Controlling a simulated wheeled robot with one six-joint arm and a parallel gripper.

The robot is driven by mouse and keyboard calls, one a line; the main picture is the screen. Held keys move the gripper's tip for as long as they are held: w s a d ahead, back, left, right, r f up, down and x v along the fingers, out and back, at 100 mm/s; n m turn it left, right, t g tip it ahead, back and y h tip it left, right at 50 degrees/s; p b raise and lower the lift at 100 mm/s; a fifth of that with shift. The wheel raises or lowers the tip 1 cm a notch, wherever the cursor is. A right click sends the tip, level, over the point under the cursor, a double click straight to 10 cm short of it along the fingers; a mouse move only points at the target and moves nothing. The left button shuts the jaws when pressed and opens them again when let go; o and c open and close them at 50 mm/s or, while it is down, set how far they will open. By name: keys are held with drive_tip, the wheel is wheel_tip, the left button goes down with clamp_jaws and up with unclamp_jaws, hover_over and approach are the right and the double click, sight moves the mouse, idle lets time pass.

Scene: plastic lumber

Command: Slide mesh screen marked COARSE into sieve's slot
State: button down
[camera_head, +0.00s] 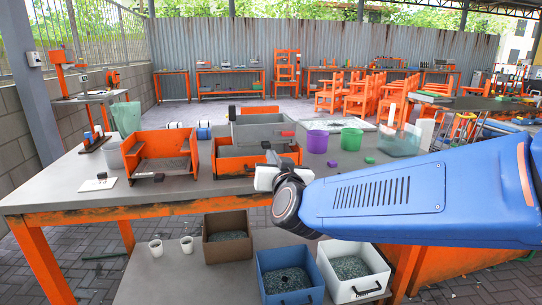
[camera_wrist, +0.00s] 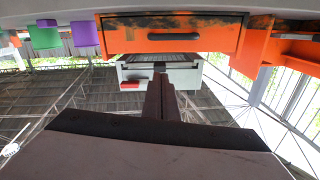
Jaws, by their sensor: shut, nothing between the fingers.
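A grey box (camera_head: 262,130), possibly the sieve, sits on an orange box (camera_head: 230,163) in the middle of the table. In the wrist view, seen upside down, the grey box (camera_wrist: 185,77) shows a slatted or mesh surface and a red tab. The orange box (camera_wrist: 225,38) there has a dark handle. My gripper (camera_head: 268,177) is in front of the orange box's near side. In the wrist view my gripper (camera_wrist: 160,95) has its dark fingers together, empty. No COARSE marking is readable, so I cannot tell which piece is that screen.
An open orange box (camera_head: 140,150) with a grey panel stands left. A white plate (camera_head: 108,184) lies near the table's left edge. A purple cup (camera_head: 317,141) and green cup (camera_head: 351,140) stand right. Brown, blue and white gravel bins sit below.

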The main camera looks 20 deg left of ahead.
drive_tip(key=v, duration=1.5)
drive_tip(key=w+d+f+g+h, duration=0.15)
drive_tip(key=d+f, duration=0.25)
drive_tip(key=d, duration=0.6)
drive_tip(key=d+f+g+h, duration=0.1)
drive_tip(key=d+f+g, duration=0.25)
drive_tip(key=d, duration=0.75)
drive_tip(key=s+d+f+m+g+h, duration=0.1)
drive_tip(key=s+d+f, duration=0.3)
drive_tip(key=d, duration=0.4)
drive_tip(key=s+d+f+m+g+h, duration=0.2)
drive_tip(key=s+d+f+h, duration=0.1)
drive_tip(key=s+d, duration=0.3)
drive_tip(key=s+d+f+m+g+h, duration=0.1)
drive_tip(key=s+d+f+g+h, duration=0.1)
drive_tip(key=d, duration=0.8)
drive_tip(key=s+f+h, duration=0.1)
drive_tip(key=s+f, duration=0.1)
drive_tip(key=s, duration=0.1)
drive_tip(key=shift+f, duration=0.35)
